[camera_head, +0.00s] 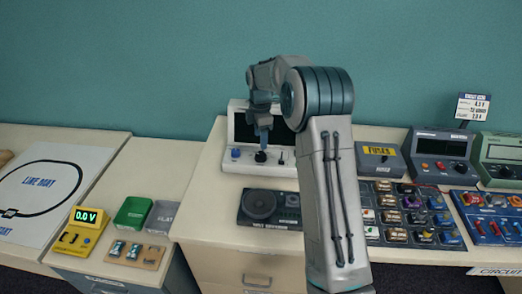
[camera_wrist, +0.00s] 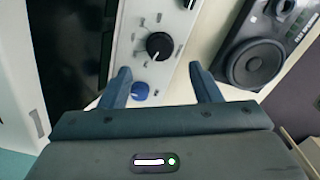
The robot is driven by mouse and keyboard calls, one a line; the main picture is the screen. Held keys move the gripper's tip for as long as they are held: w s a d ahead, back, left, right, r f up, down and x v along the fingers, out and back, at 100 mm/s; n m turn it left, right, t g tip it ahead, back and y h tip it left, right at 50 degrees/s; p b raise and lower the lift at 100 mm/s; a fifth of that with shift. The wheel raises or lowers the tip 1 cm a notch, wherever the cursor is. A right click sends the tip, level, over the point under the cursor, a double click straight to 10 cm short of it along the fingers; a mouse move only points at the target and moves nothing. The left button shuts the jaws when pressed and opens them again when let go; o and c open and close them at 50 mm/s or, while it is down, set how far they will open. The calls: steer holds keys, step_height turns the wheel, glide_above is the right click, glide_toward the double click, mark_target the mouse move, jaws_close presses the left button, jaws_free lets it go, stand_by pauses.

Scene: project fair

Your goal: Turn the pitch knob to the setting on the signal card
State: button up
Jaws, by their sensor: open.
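A device with a dark screen (camera_head: 243,128) and a pale front panel (camera_head: 240,165) stands on the table, behind a speaker unit. In the wrist view a black round knob (camera_wrist: 159,46) with a pale pointer line and tick marks around it sits on this panel. A blue knob (camera_wrist: 140,91) is near it. The labels are too small to tell which is the pitch knob. My gripper (camera_wrist: 160,70) is open and empty above the panel, its fingers apart on either side of the black knob's line. It also shows in the head view (camera_head: 263,143). I cannot identify the signal card.
A black speaker unit (camera_head: 270,208) lies in front of the panel. A small card on a stand (camera_head: 473,107) reads roughly 4.1 V and 2.0 A. A component board (camera_head: 405,213) and meters (camera_head: 440,150) are on the right. My arm hides part of the table.

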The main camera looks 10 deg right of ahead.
mark_target(261, 154)
step_height(261, 154, down, 7)
steer(key=shift+f+p, duration=0.2)
steer(key=shift+p, duration=0.4)
steer(key=c, duration=1)
